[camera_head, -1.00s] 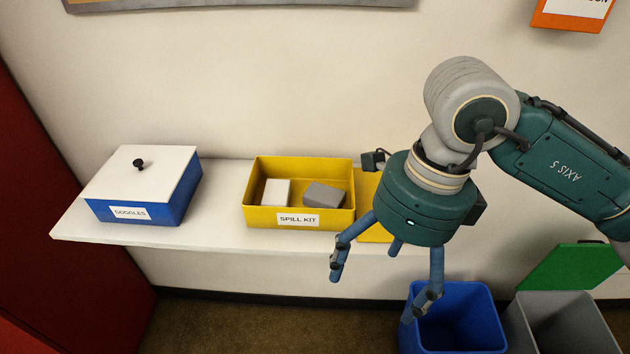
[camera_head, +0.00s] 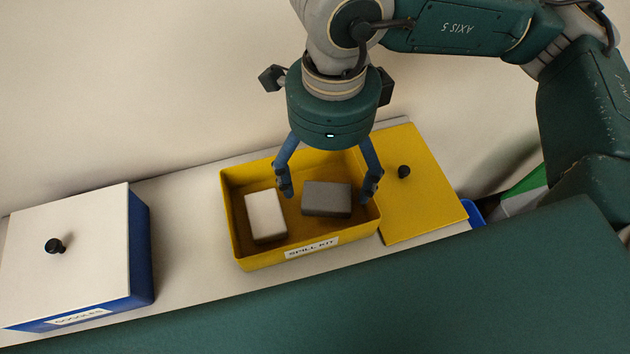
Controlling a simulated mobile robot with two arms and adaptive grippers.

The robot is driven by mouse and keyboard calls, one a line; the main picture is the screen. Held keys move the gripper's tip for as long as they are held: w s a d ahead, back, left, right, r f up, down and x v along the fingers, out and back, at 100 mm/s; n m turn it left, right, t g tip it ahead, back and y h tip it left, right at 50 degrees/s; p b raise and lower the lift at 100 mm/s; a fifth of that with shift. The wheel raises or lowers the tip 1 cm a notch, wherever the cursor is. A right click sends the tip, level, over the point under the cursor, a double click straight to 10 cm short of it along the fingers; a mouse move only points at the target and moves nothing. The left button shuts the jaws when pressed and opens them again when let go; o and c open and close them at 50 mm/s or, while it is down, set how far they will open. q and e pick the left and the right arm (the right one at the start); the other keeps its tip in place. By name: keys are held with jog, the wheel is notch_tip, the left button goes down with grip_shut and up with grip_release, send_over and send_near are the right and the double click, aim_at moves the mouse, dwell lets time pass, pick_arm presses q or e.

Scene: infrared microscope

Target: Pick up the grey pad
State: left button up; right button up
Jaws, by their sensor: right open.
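The grey pad (camera_head: 327,199) lies in the right half of the open yellow spill kit box (camera_head: 262,262). My right gripper (camera_head: 328,194) is open and points down over the box. Its two visible fingers appear to either side of the grey pad, one to the left and one to the right. I cannot tell whether the fingertips touch the pad. A white pad (camera_head: 265,215) lies in the left half of the box. My left gripper is not in view.
The yellow lid (camera_head: 425,200) with a black knob lies on the shelf (camera_head: 185,225) right of the box. A blue goggles box with a white lid (camera_head: 90,235) stands at the left. Part of a blue bin (camera_head: 474,213) shows beyond the shelf's right end.

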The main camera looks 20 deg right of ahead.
aim_at(327, 202)
jog(key=f, duration=0.3)
jog(key=shift+s+d+f, duration=0.15)
jog(key=shift+s+f, duration=0.15)
notch_tip(327, 202, down, 5)
jog(key=p, duration=0.2)
jog(key=shift+r+p, duration=0.1)
jog(key=shift+p, duration=0.2)
jog(key=shift+f, duration=0.3)
jog(key=shift+w+f, duration=0.1)
jog(key=shift+f, duration=0.05)
jog(key=shift+c, duration=0.5)
jog(key=c, duration=0.8)
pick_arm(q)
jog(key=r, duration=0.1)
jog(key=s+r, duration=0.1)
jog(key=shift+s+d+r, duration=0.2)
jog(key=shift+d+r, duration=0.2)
pick_arm(e)
jog(key=shift+c, duration=0.4)
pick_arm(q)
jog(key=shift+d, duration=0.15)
